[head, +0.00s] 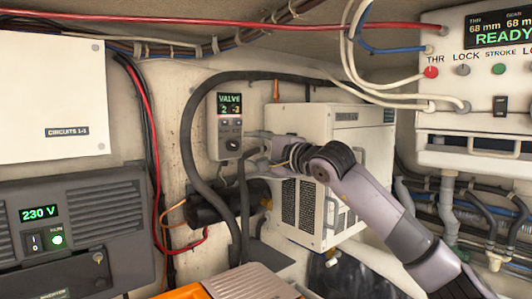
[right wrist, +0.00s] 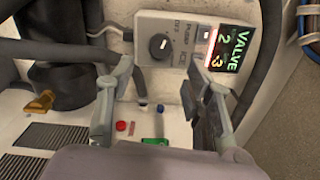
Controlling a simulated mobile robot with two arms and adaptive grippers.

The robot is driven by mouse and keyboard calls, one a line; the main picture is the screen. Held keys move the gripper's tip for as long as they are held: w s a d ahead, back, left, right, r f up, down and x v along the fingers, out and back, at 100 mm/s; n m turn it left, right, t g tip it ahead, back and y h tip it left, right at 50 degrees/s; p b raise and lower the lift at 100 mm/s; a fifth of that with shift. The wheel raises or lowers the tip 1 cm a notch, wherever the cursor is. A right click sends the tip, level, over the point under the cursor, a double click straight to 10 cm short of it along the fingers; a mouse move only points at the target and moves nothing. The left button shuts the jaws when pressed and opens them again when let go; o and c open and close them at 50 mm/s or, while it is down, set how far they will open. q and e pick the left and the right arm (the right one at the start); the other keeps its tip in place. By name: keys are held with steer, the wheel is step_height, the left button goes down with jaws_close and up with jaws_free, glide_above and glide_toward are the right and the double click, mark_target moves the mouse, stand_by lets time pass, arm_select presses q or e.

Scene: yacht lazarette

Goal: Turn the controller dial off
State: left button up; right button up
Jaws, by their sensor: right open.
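The controller (head: 226,126) is a small pale box on the back wall with a lit display reading VALVE and 2 -3. Its dark round dial (head: 233,145) is on the lower part of its face. In the right wrist view the controller appears turned sideways, with the dial (right wrist: 160,46) in plain sight and small printed labels beside it. My right gripper (head: 262,143) is just right of the dial in the head view. In the right wrist view the gripper (right wrist: 155,75) is open and empty, its fingers spread either side of the dial's line, apparently not touching it. My left gripper is out of view.
A thick black hose (head: 187,130) loops around the controller. A white vented unit (head: 345,120) stands right of it, behind my right arm. A grey inverter (head: 75,235) is at lower left, and a READY panel (head: 470,90) at upper right.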

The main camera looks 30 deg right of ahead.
steer(key=s, duration=0.4)
steer(key=shift+s+d, duration=0.25)
steer(key=shift+s, duration=0.05)
